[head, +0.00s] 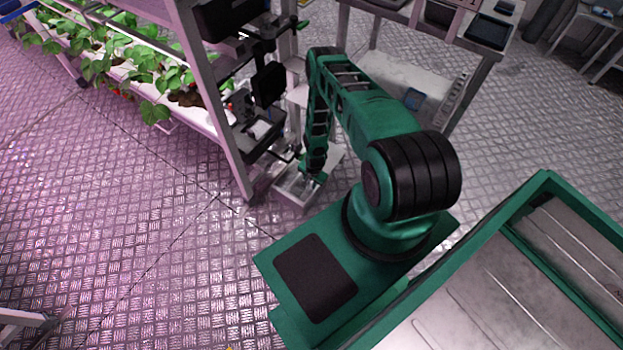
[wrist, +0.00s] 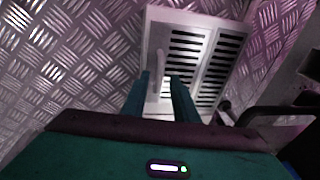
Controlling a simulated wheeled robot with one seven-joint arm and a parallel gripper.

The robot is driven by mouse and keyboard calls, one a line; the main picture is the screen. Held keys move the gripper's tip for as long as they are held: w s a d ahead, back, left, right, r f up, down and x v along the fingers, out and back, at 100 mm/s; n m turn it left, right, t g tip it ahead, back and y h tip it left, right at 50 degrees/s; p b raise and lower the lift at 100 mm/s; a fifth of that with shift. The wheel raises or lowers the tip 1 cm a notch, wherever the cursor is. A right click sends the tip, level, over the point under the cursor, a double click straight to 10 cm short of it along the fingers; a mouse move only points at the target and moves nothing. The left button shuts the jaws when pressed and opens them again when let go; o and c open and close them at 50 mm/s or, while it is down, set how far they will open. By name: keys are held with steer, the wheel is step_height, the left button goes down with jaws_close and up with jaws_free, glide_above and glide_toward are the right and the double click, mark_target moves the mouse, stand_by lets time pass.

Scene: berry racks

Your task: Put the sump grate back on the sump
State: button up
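In the wrist view a pale slotted grate (wrist: 188,36) with dark slots lies ahead of my gripper, with a second column of slots to its right beyond a pale strip. An upright grey bar, apparently a handle (wrist: 159,66), stands out at its left side. My gripper (wrist: 160,78) points toward the bar, its two green fingers apart with a gap between them. Nothing is visibly clamped. In the head view a shallow grey metal box, apparently the sump (head: 292,198), sits on the floor below my gripper (head: 313,176). The arm hides part of it.
A plant rack (head: 215,85) with leafy shelves stands left of the arm, its post close to the box. Dark equipment (head: 268,82) hangs on the rack. A table with a lower shelf (head: 400,82) stands behind. Open tread-plate floor (head: 120,230) lies left.

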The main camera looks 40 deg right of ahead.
steer(key=w+d+r+n+g+h, duration=0.15)
steer(key=d+r, duration=0.25)
steer(key=r, duration=2.2)
steer(key=d+r+n, duration=0.3)
steer(key=d+r, duration=0.1)
steer(key=r, duration=2.1)
steer(key=s+a+r+n, duration=0.1)
steer(key=s+a+r, duration=0.1)
steer(key=s+r, duration=0.6)
steer(key=s+a+r, duration=0.1)
steer(key=s+r, duration=0.3)
steer(key=r, duration=0.7)
steer(key=s+a+r+n+y, duration=0.1)
steer(key=s+a+r, duration=0.2)
steer(key=s, duration=0.6)
steer(key=s+a+r+n+y, duration=0.1)
steer(key=s+a+r, duration=0.3)
steer(key=s+r, duration=0.2)
steer(key=s, duration=0.2)
steer(key=shift+s+a, duration=0.3)
steer(key=shift+s, duration=0.1)
steer(key=shift+g, duration=0.25)
